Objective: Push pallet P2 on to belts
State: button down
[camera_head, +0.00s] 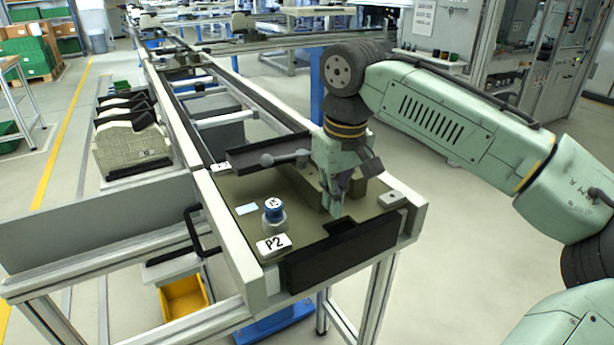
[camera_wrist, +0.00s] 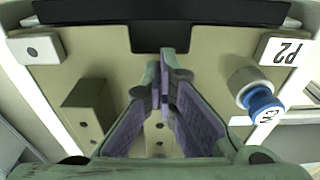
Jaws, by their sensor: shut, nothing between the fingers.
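Pallet P2 (camera_head: 305,235) is an olive-tan plate at the near end of the conveyor frame; it also fills much of the wrist view (camera_wrist: 105,65). It carries a white P2 label (camera_head: 273,245), a blue-topped round piece (camera_head: 273,208) and a tan block. My gripper (camera_head: 337,212) points down over the right part of the pallet, close to its near edge. In the wrist view my purple-padded fingers (camera_wrist: 164,66) are together with nothing between them. Whether the fingertips touch the pallet I cannot tell. The conveyor rails (camera_head: 252,98) run away behind the pallet.
A black end plate (camera_head: 340,253) closes the near end of the frame. A dark tray-like part with a grey ball-ended rod (camera_head: 285,158) lies at the pallet's far side. A black handle (camera_head: 192,230) stands at the left. A yellow bin (camera_head: 183,297) sits below.

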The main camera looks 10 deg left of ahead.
aim_at(303, 168)
jog(key=shift+w+a+r+p, duration=0.1)
jog(key=shift+w+a+p, duration=1)
jog(key=shift+w, duration=0.45)
jog(key=shift+w+a+f+p, duration=0.1)
jog(key=shift+w+a+p, duration=1)
jog(key=shift+w, duration=0.4)
jog(key=shift+w+a+r+p, duration=0.1)
jog(key=shift+w+a+p, duration=1)
jog(key=shift+w, duration=0.45)
jog(key=shift+w+a, duration=0.75)
jog(key=shift+w, duration=0.2)
jog(key=shift+w+a, duration=0.75)
jog(key=shift+w, duration=0.2)
jog(key=shift+s+d+r, duration=0.9)
jog(key=shift+s+d, duration=0.05)
jog(key=shift+s, duration=0.25)
jog(key=shift+r, duration=4.05)
